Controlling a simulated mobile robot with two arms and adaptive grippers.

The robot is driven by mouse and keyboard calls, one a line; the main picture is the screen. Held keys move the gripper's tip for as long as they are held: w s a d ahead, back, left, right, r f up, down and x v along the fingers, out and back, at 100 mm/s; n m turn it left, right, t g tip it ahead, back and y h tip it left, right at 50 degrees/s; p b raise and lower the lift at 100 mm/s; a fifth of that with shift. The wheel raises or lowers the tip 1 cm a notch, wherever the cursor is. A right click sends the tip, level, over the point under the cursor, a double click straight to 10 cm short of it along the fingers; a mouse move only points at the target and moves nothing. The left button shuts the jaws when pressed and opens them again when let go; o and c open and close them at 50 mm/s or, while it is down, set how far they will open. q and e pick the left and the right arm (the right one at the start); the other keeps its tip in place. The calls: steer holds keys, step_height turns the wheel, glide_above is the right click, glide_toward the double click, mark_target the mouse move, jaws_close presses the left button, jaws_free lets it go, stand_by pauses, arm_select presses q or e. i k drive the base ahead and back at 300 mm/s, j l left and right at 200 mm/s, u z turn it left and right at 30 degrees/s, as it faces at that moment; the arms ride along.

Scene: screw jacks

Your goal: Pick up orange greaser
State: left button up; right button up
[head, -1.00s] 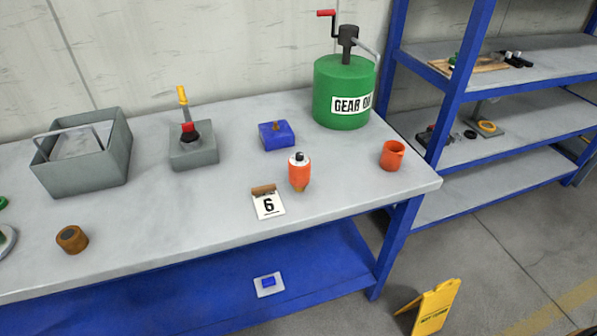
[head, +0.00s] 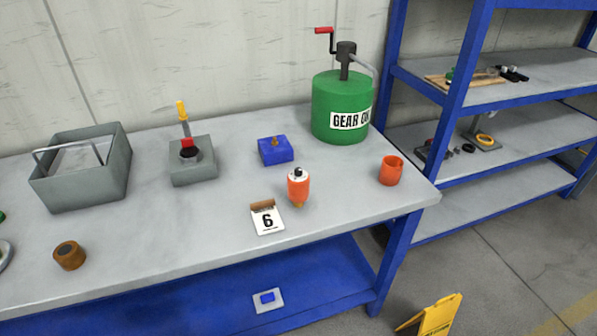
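An orange greaser (head: 298,188) with a white top, a dark cap and a brass-coloured tip at the bottom is on the grey workbench (head: 215,225), right of the middle. It appears upright, tip down. An orange cup (head: 391,170) stands to its right, near the bench's right end. Neither of my grippers shows in the head view.
A card marked 6 (head: 267,217) stands just in front of the greaser. A blue block (head: 275,150) and a green gear oil drum (head: 341,108) are behind it. A grey lever box (head: 192,165), a grey tray (head: 82,180) and a brown bushing (head: 69,255) are left. A yellow floor sign (head: 436,316) stands right.

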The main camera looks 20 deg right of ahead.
mark_target(297, 188)
steer(key=i+l, duration=0.2)
steer(key=l, duration=0.15)
steer(key=i+l, duration=0.2)
steer(key=l, duration=0.2)
steer(key=i+l, duration=0.25)
steer(key=l+u, duration=0.05)
steer(key=l, duration=0.05)
